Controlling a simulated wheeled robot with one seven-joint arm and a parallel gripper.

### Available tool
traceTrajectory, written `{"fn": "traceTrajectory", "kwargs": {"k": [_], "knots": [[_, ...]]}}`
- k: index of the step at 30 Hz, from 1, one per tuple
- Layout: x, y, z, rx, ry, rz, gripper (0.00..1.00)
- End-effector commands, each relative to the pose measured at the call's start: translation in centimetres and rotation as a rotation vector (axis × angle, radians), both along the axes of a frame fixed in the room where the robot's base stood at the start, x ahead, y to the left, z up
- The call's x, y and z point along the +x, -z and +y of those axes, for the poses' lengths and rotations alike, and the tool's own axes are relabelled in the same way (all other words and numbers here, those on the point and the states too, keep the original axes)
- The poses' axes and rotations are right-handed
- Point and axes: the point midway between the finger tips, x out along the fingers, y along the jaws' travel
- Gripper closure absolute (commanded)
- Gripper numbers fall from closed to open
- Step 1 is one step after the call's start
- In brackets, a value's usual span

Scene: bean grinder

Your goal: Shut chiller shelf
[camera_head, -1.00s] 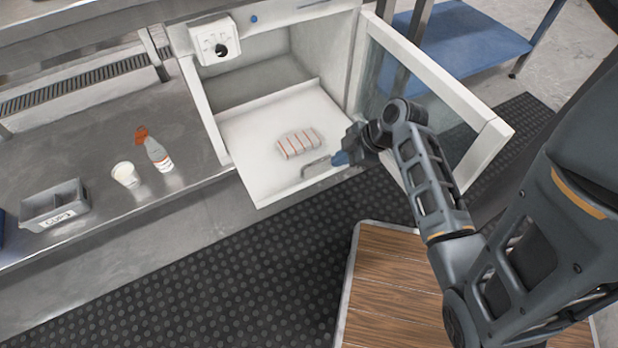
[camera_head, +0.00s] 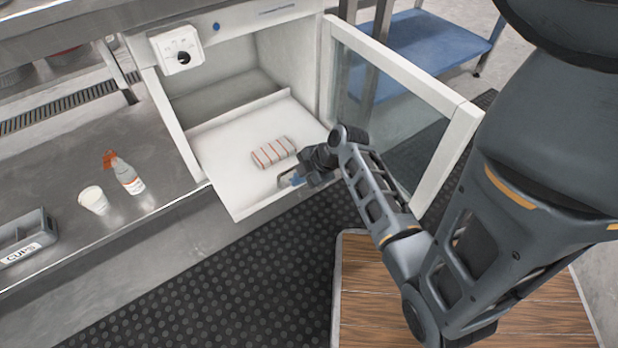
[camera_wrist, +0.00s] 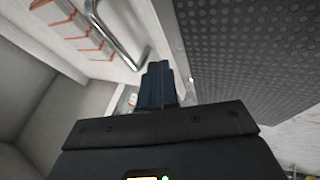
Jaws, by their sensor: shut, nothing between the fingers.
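The white chiller shelf (camera_head: 222,170) is pulled out of the open white chiller (camera_head: 215,88) in the head view. A metal bar handle (camera_head: 285,180) stands at its front edge; it also shows in the wrist view (camera_wrist: 118,35). A striped packet (camera_head: 273,152) lies on the shelf. My gripper (camera_head: 297,180) is shut and empty at the shelf's front edge, beside the handle. In the wrist view my closed fingers (camera_wrist: 157,85) are close to the shelf's front edge; whether they touch it I cannot tell.
The chiller's glass door (camera_head: 395,105) stands open to the right, close beside my arm. A bottle (camera_head: 127,175), a white cup (camera_head: 93,199) and a grey cups bin (camera_head: 25,238) stand on the steel counter at left. The dark mat (camera_head: 230,290) in front is clear.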

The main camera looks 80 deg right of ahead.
Motion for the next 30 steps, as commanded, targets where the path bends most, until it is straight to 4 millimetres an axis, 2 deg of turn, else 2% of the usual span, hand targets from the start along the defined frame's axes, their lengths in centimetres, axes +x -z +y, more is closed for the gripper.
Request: {"fn": "traceTrajectory", "kwargs": {"k": [1,7,23,30], "knots": [[0.6,0.2,-0.9,-0.005,0.003,-0.004,1.0],[1.7,0.4,-2.1,-0.003,0.0,-0.002,1.0],[2.1,0.4,-2.5,-0.002,0.0,-0.001,1.0],[4.3,0.3,-3.9,-0.003,-0.001,-0.004,1.0]]}}
